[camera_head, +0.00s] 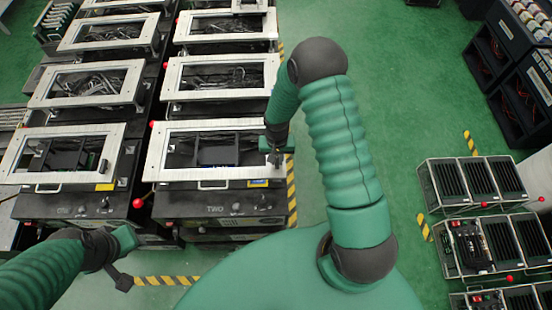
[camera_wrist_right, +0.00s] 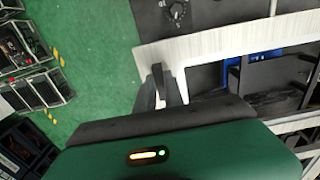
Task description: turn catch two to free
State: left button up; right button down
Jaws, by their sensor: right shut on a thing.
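The unit marked TWO (camera_head: 215,209) stands at front centre, with a pale open frame (camera_head: 222,174) on top. My right gripper (camera_head: 276,157) is at the right side of that frame. In the right wrist view its dark fingers (camera_wrist_right: 165,88) reach the pale frame's edge and are shut on catch two, which is mostly hidden by the fingers. The angle of the catch cannot be made out. My left gripper (camera_head: 124,262) is low at the left, away from the units; its jaw opening is unclear.
The neighbouring front unit (camera_head: 70,208) stands left of unit two, with a red knob (camera_head: 138,203) between them. More framed units stand behind. Black-and-yellow tape (camera_head: 291,190) runs along the right side. Green floor is clear to the right, before the ribbed boxes (camera_head: 470,183).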

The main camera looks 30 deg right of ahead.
jog(key=shift+a, duration=0.1)
jog(key=shift+d+n, duration=0.25)
jog(key=shift+n, duration=0.75)
jog(key=shift+a+n, duration=0.1)
jog(key=shift+n, duration=1.1)
jog(key=n, duration=0.3)
jog(key=shift+d+n+b, duration=0.2)
jog(key=shift+n+b, duration=0.1)
jog(key=shift+n, duration=0.1)
jog(key=n, duration=0.2)
jog(key=shift+n, duration=0.4)
jog(key=n, duration=0.3)
jog(key=shift+d+r+p, duration=0.1)
jog(key=shift+p, duration=0.25)
jog(key=shift+n, duration=1.9)
